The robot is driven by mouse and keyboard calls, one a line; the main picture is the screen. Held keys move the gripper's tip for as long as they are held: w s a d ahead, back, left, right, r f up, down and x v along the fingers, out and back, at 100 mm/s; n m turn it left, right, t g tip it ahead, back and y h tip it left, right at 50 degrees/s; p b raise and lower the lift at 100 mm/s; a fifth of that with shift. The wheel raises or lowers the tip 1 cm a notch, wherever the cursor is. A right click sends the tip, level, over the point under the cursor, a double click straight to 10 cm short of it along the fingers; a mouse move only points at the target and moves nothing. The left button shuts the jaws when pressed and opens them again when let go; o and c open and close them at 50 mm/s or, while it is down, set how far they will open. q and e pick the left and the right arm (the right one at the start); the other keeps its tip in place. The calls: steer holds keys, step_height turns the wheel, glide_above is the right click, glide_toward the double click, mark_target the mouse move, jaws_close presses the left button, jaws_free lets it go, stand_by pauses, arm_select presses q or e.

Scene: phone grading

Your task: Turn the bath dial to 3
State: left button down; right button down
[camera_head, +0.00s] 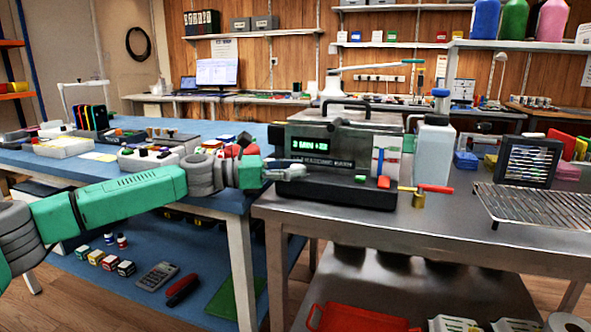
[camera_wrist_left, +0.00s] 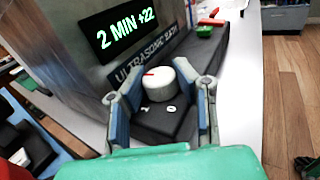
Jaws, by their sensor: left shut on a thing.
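The ultrasonic bath (camera_head: 335,146) is a dark machine on the metal bench, with a lit green display. In the left wrist view its display (camera_wrist_left: 125,32) reads "2 MIN +22"; in the head view the text is too small to read surely. The bath dial (camera_wrist_left: 160,86) is a white round knob with a red mark toward its upper left, below the "ULTRASONIC BATH" label. My left gripper (camera_head: 285,170) is at the bath's front left, its blue-padded fingers around the dial and shut on it. The fingers hide the dial in the head view. My right gripper is not in view.
A white bottle (camera_head: 432,150) stands right of the bath. A red-handled valve (camera_head: 435,189) juts out at the bath's front right. A wire rack (camera_head: 535,207) lies farther right. The blue table (camera_head: 120,185) on the left holds several trays. Bare bench metal lies in front of the valve.

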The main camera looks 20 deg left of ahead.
arm_select(q)
steer(key=shift+w+a, duration=0.15)
steer(key=shift+a, duration=0.05)
steer(key=c, duration=1.2)
jaws_free()
steer(key=v, duration=0.8)
steer(key=shift+f, duration=0.15)
